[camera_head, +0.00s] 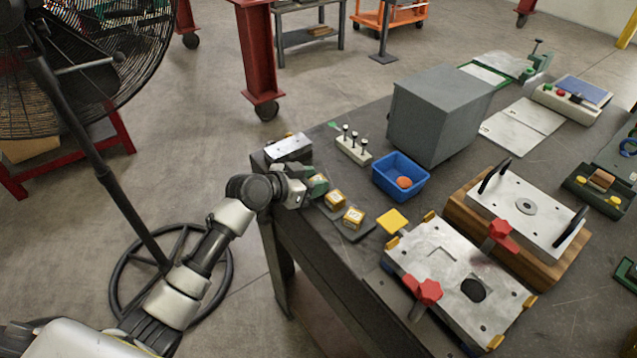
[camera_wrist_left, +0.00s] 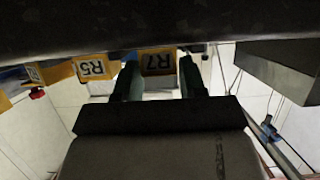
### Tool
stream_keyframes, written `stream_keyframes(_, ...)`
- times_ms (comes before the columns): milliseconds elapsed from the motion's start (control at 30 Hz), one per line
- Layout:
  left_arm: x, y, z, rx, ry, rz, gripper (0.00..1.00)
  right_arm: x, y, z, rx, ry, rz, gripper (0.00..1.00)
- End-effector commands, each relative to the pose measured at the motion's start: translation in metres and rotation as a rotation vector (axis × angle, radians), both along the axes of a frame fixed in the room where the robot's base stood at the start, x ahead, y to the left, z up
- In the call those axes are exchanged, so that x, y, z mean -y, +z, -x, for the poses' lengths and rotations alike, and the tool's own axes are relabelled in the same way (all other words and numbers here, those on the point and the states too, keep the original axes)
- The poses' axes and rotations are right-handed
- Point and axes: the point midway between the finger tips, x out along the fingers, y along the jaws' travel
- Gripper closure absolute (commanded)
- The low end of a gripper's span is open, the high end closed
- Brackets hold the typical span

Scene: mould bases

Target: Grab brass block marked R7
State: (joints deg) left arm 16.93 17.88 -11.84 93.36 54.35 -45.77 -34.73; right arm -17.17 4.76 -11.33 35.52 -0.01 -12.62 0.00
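The brass block marked R7 (camera_wrist_left: 158,63) shows upside down in the left wrist view, between the two fingers of my left gripper (camera_wrist_left: 160,78). The fingers stand apart on either side of it, with a narrow gap on the right side; contact on the left is hard to tell. In the head view my left gripper (camera_head: 314,185) is at the table's near left edge, and it mostly hides R7. A block marked R5 (camera_wrist_left: 91,68) is beside R7; more brass blocks (camera_head: 335,200) (camera_head: 353,217) sit in the same row. My right gripper is not in view.
A blue bin (camera_head: 400,178) with an orange item, a white holder with black-topped pins (camera_head: 354,150) and a grey box (camera_head: 436,115) stand beyond the row. A metal plate with red knobs (camera_head: 455,270) lies to the right. A metal block (camera_head: 288,148) stands behind the gripper.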

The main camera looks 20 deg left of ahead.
Motion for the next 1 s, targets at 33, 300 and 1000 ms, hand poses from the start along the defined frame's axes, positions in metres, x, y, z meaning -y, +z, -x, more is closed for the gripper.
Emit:
stream_keyframes(33,0.0,0.0,0.0,0.0,0.0,0.0,0.66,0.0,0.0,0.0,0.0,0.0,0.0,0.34)
stream_keyframes(300,0.0,0.001,0.0,0.002,0.0,0.001,0.96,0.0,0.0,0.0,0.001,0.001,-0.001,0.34)
stream_keyframes(1000,0.035,0.064,0.015,0.007,-0.006,0.003,0.96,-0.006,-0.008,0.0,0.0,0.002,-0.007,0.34)
